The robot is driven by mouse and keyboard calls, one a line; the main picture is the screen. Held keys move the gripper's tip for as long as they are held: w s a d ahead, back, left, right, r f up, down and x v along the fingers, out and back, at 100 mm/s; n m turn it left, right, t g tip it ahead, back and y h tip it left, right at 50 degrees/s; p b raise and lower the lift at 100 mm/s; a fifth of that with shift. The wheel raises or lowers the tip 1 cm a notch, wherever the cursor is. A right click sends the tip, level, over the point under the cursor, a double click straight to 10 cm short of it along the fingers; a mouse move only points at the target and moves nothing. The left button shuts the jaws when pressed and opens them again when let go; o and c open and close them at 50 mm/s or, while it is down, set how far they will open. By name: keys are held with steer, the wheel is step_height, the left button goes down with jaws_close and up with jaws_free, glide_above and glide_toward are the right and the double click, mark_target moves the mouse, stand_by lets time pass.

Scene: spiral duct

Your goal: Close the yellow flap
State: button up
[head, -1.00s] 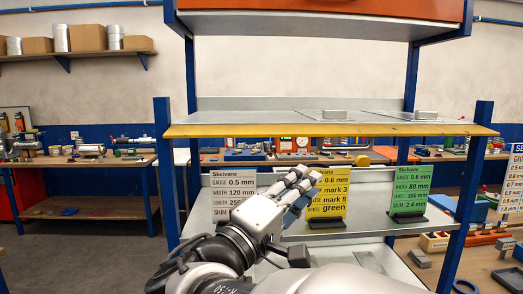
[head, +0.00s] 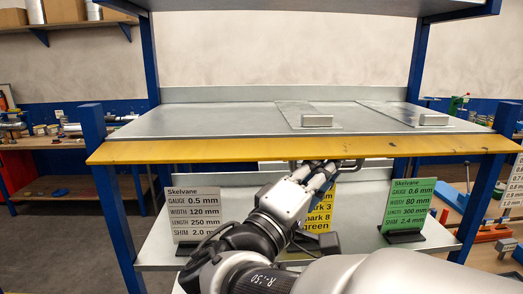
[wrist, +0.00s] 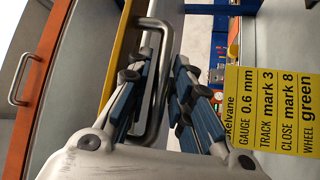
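The yellow flap (head: 300,151) shows in the head view as a long yellow strip along the front of a grey shelf. In the wrist view a slice of yellow (wrist: 120,52) runs beside a grey bar handle (wrist: 155,132). My gripper (head: 325,166) is just under the strip's middle, with its fingertips close to its lower edge. In the wrist view my gripper (wrist: 165,85) has its fingers on either side of the handle. The left finger is very near the bar, and a gap shows by the right finger. I cannot tell whether they touch.
A white sign (head: 195,213), a yellow sign (head: 320,218), partly hidden by my gripper, and a green sign (head: 407,207) stand on the lower shelf. Blue posts (head: 118,225) flank the rack. An orange panel (wrist: 40,75) with its own handle shows in the wrist view.

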steer(key=shift+w+d, duration=0.1)
steer(key=shift+d, duration=0.05)
jaws_close()
steer(key=shift+r+p, duration=0.2)
steer(key=shift+p, duration=0.1)
